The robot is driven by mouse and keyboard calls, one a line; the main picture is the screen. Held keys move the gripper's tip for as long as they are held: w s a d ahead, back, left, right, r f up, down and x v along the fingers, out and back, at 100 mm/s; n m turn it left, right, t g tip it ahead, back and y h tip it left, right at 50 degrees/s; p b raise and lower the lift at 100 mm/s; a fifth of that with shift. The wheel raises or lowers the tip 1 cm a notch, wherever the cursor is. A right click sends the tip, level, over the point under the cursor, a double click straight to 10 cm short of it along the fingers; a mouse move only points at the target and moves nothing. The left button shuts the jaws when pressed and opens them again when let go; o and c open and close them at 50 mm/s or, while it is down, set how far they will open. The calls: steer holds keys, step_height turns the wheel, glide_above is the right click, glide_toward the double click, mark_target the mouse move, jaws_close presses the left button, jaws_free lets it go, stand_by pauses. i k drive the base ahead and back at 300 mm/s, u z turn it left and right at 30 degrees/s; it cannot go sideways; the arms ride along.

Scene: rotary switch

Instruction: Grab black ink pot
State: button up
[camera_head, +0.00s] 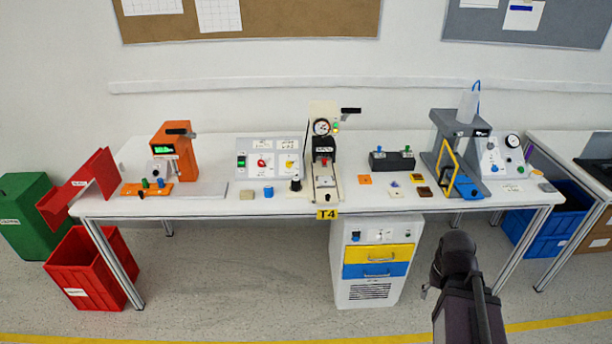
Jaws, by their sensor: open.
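A small black pot (296,184), which looks like the black ink pot, stands upright on the white table (220,207). It is just left of the cream press with the round gauge (322,128) and right of a small blue cylinder (268,191). Nothing is touching it from above. My dark arm (462,285) rises at the lower right, in front of the table and well away from the pot. My gripper's fingers cannot be made out.
A white control box (268,162) stands behind the pot. An orange machine (174,150) is at the left and a grey frame machine (458,150) at the right. A drawer cabinet (368,290) is under the table. Floor in front is open.

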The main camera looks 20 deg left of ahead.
mark_target(296, 182)
steer(key=u, duration=0.15)
steer(key=i, duration=1.1)
steer(key=u, duration=0.5)
